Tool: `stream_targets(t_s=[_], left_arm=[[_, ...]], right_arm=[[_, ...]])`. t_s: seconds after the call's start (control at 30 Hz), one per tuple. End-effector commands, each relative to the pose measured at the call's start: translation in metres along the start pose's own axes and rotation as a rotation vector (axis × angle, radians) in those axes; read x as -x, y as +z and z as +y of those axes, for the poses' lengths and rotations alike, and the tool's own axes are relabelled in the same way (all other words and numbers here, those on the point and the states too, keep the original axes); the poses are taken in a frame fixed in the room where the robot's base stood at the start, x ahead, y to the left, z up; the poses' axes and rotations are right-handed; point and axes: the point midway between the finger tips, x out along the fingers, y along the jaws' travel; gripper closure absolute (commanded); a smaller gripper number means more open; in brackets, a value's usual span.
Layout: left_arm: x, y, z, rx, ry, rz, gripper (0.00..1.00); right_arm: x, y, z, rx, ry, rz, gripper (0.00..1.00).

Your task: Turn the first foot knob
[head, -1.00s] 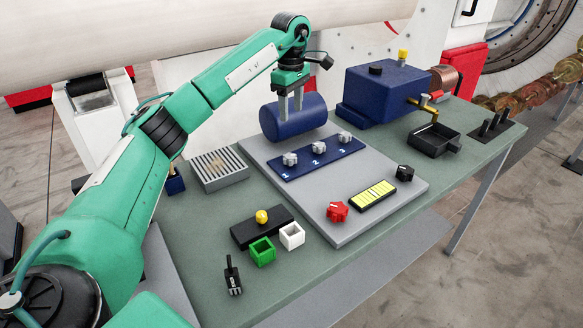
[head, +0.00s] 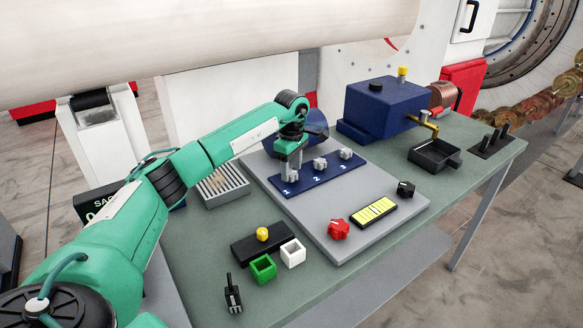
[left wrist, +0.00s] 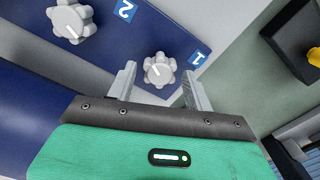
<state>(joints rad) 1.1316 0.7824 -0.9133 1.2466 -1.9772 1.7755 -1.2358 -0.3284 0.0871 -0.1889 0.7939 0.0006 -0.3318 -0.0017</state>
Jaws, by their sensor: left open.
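The first foot knob (left wrist: 160,71) is a grey lobed knob with a white pointer line, beside the label 1 on a blue strip (head: 318,174). In the left wrist view it sits between the fingertips of my left gripper (left wrist: 158,80), which is open around it with a gap on each side. In the head view my left gripper (head: 289,176) points down over the knob at the strip's left end and largely hides it. The second knob (head: 320,164) and third knob (head: 345,154) stand to the right on the same strip. My right gripper is not in view.
A grey plate (head: 365,238) carries the strip, a red knob (head: 338,229), a yellow level (head: 374,213) and a black knob (head: 405,188). A blue cylinder (head: 318,123) lies behind my gripper. A slotted grey tray (head: 224,187) is to the left.

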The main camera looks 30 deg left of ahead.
Motion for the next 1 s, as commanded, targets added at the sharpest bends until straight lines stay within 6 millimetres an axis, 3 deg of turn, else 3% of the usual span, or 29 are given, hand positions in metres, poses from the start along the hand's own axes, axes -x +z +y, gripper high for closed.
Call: stream_targets(t_s=[0.37,0.6,0.63,1.0], left_arm=[[-0.0080,0.0002,0.0000,0.000,0.000,-0.001,0.48],[-0.0078,0.0001,-0.0001,0.000,0.000,0.000,0.91],[-0.0078,0.0002,-0.0001,0.000,0.000,0.000,0.93],[-0.0074,-0.0003,0.0001,0.064,0.000,0.000,0.93]], right_arm=[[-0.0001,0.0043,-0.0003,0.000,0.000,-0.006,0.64],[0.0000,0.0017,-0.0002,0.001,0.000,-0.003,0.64],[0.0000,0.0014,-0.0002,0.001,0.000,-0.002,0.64],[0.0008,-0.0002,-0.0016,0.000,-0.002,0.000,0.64]])
